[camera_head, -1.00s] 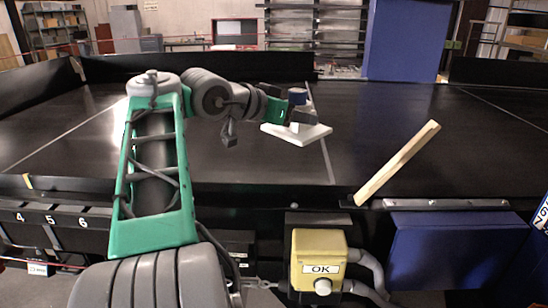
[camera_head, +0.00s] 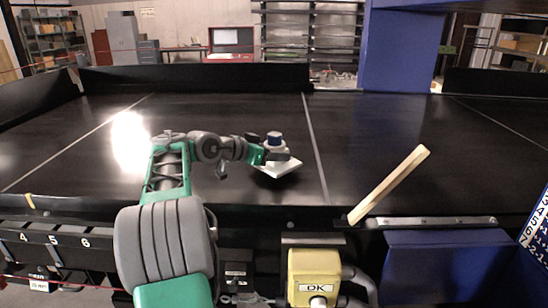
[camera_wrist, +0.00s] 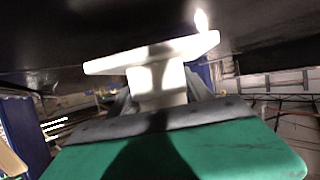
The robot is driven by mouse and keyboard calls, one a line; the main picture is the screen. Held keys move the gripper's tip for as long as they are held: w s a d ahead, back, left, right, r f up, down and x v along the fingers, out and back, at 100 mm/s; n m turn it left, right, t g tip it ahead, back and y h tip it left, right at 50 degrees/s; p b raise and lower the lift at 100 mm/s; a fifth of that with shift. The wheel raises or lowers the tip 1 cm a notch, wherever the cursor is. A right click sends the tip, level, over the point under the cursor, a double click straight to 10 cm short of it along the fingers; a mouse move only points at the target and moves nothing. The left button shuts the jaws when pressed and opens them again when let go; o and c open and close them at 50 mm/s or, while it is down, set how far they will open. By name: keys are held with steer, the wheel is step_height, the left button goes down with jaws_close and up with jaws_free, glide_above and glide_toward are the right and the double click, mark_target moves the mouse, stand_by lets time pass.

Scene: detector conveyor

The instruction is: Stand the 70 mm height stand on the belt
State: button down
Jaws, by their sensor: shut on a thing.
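My gripper (camera_head: 272,155) is shut on the stand's post above the plate. The stand is held plate down over the belt (camera_head: 230,185), left of a pale line across it. I cannot tell whether the plate touches the belt or is slightly above it.
A wooden bar (camera_head: 388,185) leans up at the belt's front edge, to the right. A yellow button box (camera_head: 314,272) is below that edge. A blue column (camera_head: 400,50) stands behind the belt. The belt around the stand is clear.

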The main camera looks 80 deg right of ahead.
step_height(320, 180, down, 2)
steer(key=shift+f+p, duration=0.15)
steer(key=shift+p, duration=0.15)
steer(key=shift+f, duration=0.15)
steer(key=shift+f+b, duration=0.2)
steer(key=shift+b, duration=0.15)
steer(key=shift+c, duration=2.2)
jaws_free()
steer(key=shift+r, duration=0.1)
steer(key=shift+r+p, duration=0.3)
steer(key=shift+p, duration=0.15)
steer(key=b+v, duration=0.2)
steer(key=v, duration=1)
steer(key=shift+b, duration=0.4)
